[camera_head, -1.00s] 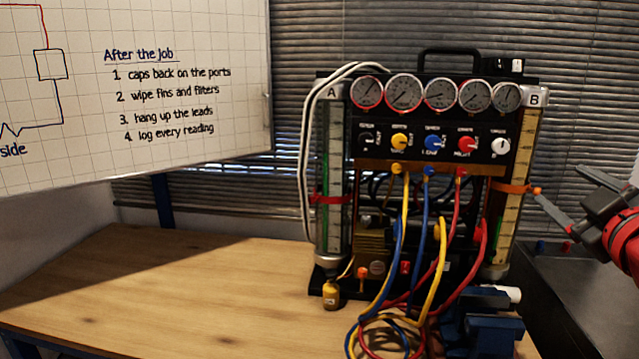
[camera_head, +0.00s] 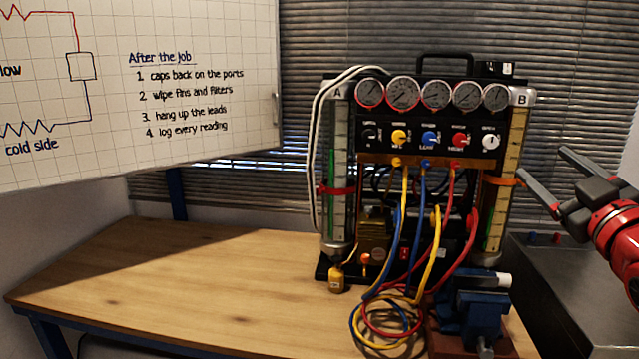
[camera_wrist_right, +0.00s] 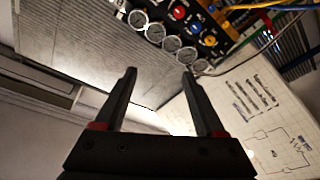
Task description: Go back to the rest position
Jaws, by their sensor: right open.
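My right gripper (camera_head: 544,168) is at the right edge of the head view, to the right of the gauge rig's scale column B. Its two fingers are spread and nothing is between them. In the right wrist view the same gripper (camera_wrist_right: 160,100) shows both fingers apart and empty, with the blinds behind them. The gauge rig (camera_head: 430,145) stands upright on the wooden bench. An orange band (camera_head: 500,182) sits around column B and a red band (camera_head: 337,190) around column A. My left gripper is not in view.
The wooden bench (camera_head: 190,280) is clear on its left. A blue vise (camera_head: 475,310) and coiled hoses (camera_head: 385,320) are at its front right. A dark metal cabinet (camera_head: 570,290) stands at right. A whiteboard (camera_head: 200,60) hangs at upper left.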

